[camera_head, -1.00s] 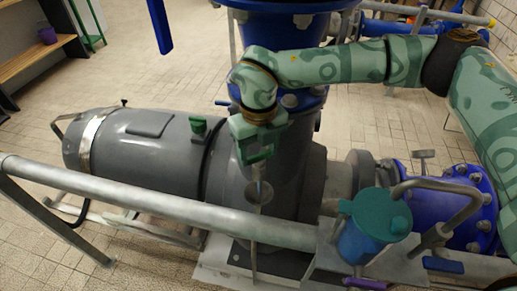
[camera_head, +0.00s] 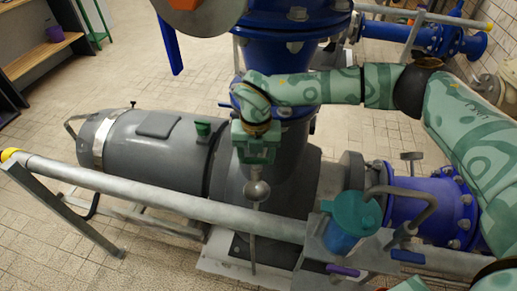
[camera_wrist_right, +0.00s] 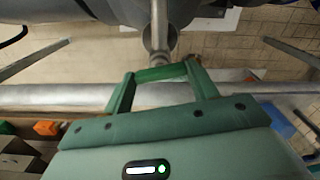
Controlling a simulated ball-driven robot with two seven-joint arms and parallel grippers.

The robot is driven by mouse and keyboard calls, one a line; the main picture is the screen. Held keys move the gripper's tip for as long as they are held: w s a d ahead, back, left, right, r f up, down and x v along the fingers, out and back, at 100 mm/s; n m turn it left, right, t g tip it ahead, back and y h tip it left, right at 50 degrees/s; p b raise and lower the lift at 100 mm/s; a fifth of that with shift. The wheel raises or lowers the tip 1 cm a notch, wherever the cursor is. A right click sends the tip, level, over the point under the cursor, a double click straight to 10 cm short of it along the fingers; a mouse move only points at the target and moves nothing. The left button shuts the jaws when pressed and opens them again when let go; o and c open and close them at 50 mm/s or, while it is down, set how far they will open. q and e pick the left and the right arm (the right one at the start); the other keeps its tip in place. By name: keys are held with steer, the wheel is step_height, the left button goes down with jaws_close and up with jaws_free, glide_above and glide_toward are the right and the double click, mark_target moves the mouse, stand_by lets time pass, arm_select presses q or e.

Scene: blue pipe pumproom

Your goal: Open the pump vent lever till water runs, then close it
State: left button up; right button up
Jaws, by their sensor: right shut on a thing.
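My right gripper (camera_head: 256,152) is in front of the grey pump (camera_head: 150,150), just above a small grey metal ball-shaped fitting (camera_head: 257,190). A thin pipe (camera_head: 253,240) runs straight down from this fitting. In the right wrist view the two green fingers (camera_wrist_right: 162,82) close in around a green bar (camera_wrist_right: 160,73), which seems to be the vent lever. The fingers hide most of the lever, so its angle cannot be told. A metal rod (camera_wrist_right: 159,30) stands beyond the fingertips. I cannot make out running water.
A grey rail (camera_head: 150,198) with a yellow end crosses in front of the pump. A blue pot with a teal lid (camera_head: 352,210) stands right of the gripper. Blue flanged pipes (camera_head: 290,50) rise behind. The tiled floor (camera_head: 60,110) at left is clear.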

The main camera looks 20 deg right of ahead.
mark_target(256, 158)
steer(key=shift+r+m+p, duration=0.15)
steer(key=shift+m+p, duration=0.95)
steer(key=shift+p, duration=0.05)
arm_select(q)
steer(key=r, duration=0.1)
steer(key=w+r, duration=0.1)
steer(key=r, duration=0.1)
steer(key=shift+w+r+p, duration=0.1)
steer(key=shift+r+p, duration=0.05)
steer(key=shift+p, duration=0.15)
arm_select(e)
steer(key=shift+m, duration=0.3)
steer(key=shift+o, duration=0.2)
steer(key=o, duration=1)
steer(key=shift+c, duration=0.2)
arm_select(q)
steer(key=shift+w+r+p, duration=0.2)
steer(key=shift+r+p, duration=0.35)
steer(key=shift+w+r+p, duration=0.15)
steer(key=shift+r+p, duration=0.35)
arm_select(e)
step_height(256, 158, up, 7)
steer(key=shift+r, duration=0.1)
